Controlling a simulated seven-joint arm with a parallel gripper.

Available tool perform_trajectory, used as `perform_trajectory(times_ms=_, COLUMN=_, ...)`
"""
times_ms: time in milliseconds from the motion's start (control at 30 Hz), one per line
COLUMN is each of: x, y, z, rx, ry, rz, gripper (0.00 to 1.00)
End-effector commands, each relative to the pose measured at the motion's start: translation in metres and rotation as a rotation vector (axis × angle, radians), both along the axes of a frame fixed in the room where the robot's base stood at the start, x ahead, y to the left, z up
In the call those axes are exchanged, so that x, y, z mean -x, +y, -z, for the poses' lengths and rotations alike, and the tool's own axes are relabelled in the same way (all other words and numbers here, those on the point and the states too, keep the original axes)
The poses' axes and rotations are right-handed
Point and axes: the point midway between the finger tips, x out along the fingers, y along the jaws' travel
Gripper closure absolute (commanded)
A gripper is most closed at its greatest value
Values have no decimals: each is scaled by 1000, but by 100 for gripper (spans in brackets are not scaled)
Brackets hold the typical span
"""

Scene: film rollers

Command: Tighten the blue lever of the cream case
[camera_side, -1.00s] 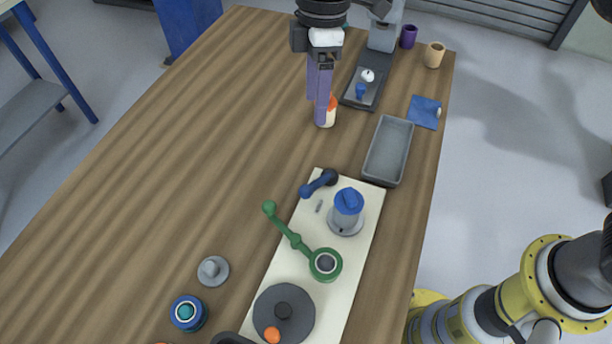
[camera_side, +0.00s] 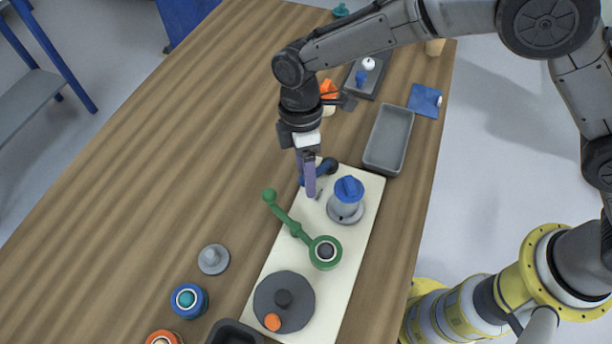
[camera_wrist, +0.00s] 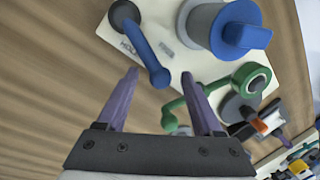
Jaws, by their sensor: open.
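The cream case (camera_side: 362,240) lies flat on the table. Its blue lever (camera_side: 326,168) is at the far left end, with a dark hub and a ball end partly hidden by my fingers in the side view. In the wrist view the blue lever (camera_wrist: 145,47) runs from its dark hub down to its ball. My gripper (camera_side: 309,192), with purple fingers, is open and empty, pointing down by the ball end. In the wrist view the ball appears between the fingertips of my gripper (camera_wrist: 159,76); I cannot tell its depth between them.
On the case are a blue-capped grey cylinder (camera_side: 347,202), a green lever (camera_side: 298,232) and a dark disc (camera_side: 270,302) with an orange knob. A grey tray (camera_side: 389,138) lies beyond. An orange-topped bottle (camera_side: 329,91) stands behind my gripper.

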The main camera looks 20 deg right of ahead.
Motion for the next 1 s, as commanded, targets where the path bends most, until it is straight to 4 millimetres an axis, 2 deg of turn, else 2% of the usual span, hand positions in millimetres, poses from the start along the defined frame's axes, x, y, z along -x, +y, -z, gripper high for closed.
perform_trajectory(times_ms=200, x=4, y=1, z=18, rx=1, ry=1, rz=-1, gripper=32)
perform_trajectory(times_ms=533, x=4, y=1, z=20, rx=0, ry=-1, rz=0, gripper=34)
perform_trajectory(times_ms=900, x=4, y=1, z=19, rx=0, ry=0, rz=0, gripper=100)
perform_trajectory(times_ms=1000, x=4, y=1, z=19, rx=0, ry=1, rz=1, gripper=100)
